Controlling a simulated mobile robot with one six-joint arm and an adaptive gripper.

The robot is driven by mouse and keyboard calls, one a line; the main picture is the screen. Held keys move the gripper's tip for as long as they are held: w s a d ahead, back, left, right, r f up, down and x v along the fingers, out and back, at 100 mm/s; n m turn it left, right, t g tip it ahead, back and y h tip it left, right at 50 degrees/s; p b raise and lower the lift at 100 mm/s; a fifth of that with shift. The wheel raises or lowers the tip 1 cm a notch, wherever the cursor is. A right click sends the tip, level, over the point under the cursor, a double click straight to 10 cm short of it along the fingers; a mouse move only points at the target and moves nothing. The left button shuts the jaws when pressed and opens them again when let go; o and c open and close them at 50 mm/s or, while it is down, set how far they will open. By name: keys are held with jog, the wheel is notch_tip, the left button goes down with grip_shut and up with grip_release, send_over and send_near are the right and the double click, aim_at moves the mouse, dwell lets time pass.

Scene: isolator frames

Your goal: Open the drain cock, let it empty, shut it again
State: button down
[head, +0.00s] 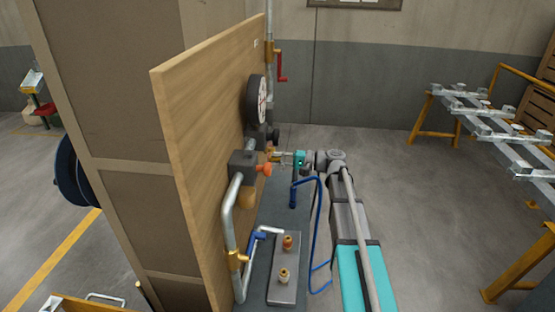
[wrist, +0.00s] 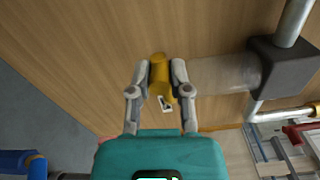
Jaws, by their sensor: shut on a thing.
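The drain cock is a yellow brass piece (wrist: 158,72) at the end of a grey cylindrical bowl (wrist: 222,75) in the wrist view. My gripper (wrist: 160,84) has its two fingers on either side of the brass piece, shut on it. A small white tag (wrist: 165,103) with a dark mark shows between the fingers. In the head view my gripper (head: 285,157) reaches in from the right to the wooden panel, at a small brass part that is mostly hidden. I cannot tell whether the cock is open, and I see no liquid running.
On the wooden panel (head: 190,110) are a round gauge (head: 257,100), a red lever (head: 281,68), an orange knob (head: 264,169) over an amber bowl (head: 247,197), and a blue lever (head: 258,238). A plate with brass fittings (head: 288,290) lies below. Open floor (head: 390,170) lies right.

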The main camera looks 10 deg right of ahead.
jog(key=shift+r+m, duration=0.15)
jog(key=shift+m, duration=0.15)
jog(key=c, duration=0.6)
grip_release()
jog(key=shift+o, duration=0.2)
jog(key=shift+d, duration=0.1)
jog(key=v, duration=1.2)
